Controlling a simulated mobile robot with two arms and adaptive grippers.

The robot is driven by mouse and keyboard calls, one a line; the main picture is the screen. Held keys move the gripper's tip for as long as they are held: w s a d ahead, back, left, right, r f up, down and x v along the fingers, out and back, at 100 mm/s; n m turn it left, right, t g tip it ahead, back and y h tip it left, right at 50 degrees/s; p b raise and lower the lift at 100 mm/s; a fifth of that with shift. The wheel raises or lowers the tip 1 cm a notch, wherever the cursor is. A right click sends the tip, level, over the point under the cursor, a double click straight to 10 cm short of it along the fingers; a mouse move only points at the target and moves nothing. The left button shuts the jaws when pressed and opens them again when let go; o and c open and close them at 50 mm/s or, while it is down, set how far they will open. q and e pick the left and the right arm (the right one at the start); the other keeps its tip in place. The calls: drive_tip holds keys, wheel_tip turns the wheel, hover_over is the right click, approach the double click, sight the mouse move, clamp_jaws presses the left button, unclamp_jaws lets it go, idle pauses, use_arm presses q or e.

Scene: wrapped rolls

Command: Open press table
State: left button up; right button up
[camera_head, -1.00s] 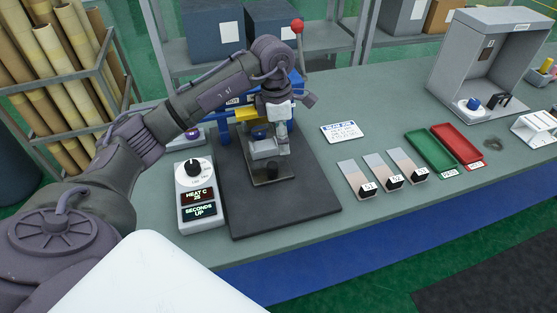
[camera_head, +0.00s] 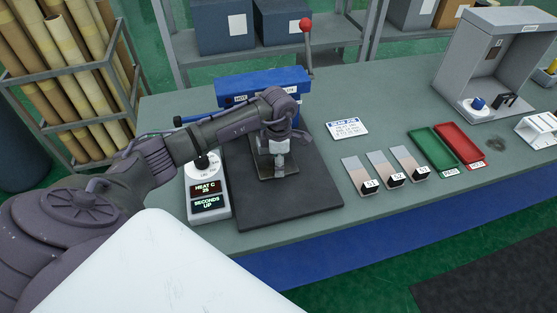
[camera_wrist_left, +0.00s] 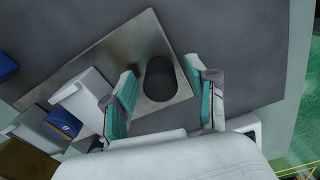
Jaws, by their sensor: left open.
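The press is a blue block (camera_head: 262,84) with a lever ending in a red ball (camera_head: 306,25), raised upright. Its press table is a metal plate (camera_head: 263,171) on a dark base mat (camera_head: 288,210) in front of the block. The plate also shows in the left wrist view (camera_wrist_left: 120,50), with a dark round knob (camera_wrist_left: 160,80) on it. My left gripper (camera_head: 280,150) is over the plate, pointing down. In the left wrist view its open fingers (camera_wrist_left: 160,73) stand either side of the knob; I cannot tell whether they touch it. My right gripper is out of view.
A heat and seconds control box (camera_head: 207,190) stands left of the mat. To the right are a white card (camera_head: 347,129), several sample strips (camera_head: 378,170), a green tray (camera_head: 432,149), a red tray (camera_head: 458,143) and a grey booth (camera_head: 495,60). Rolls stand in a rack (camera_head: 60,75).

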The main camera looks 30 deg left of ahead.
use_arm(q)
drive_tip(key=shift+f, duration=0.25)
drive_tip(key=shift+c, duration=0.2)
clamp_jaws()
